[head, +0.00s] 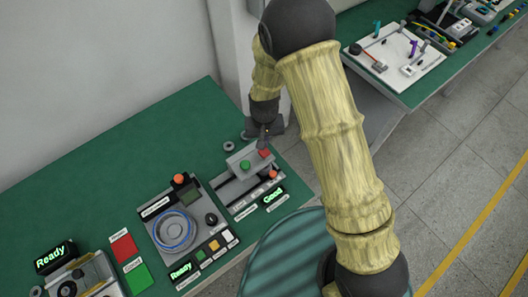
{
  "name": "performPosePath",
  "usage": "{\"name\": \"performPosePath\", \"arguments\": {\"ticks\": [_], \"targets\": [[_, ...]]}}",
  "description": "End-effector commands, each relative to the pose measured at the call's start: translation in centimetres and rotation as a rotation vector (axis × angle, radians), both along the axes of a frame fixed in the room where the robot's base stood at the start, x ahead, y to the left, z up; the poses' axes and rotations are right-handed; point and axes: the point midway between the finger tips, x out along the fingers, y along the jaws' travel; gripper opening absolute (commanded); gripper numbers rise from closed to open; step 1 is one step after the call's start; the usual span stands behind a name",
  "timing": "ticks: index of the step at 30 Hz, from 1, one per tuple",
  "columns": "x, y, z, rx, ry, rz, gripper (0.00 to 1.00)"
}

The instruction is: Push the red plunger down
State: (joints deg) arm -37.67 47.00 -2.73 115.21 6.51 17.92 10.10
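A small grey fixture (240,170) stands on the green table near its right end. My gripper (264,141) points down just above and behind the red part. I cannot tell whether it touches the red part or whether its fingers are apart.
A grey station (174,229) with a blue ring and an orange knob is left of the fixture. Displays read "Good" (274,197) and "Ready" (181,270). A grey ring (229,146) lies behind. The green table (120,170) is bare at the back left.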

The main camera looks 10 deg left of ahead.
Motion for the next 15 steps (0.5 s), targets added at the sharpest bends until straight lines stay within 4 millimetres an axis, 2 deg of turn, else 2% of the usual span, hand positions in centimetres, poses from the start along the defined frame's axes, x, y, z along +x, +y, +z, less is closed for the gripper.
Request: {"name": "performPosePath", "arguments": {"ticks": [9,15], "targets": [[0.0,0.0,2.2,0.000,0.000,0.000,0.00],[0.0,0.0,2.2,0.000,0.000,0.000,0.00]]}}
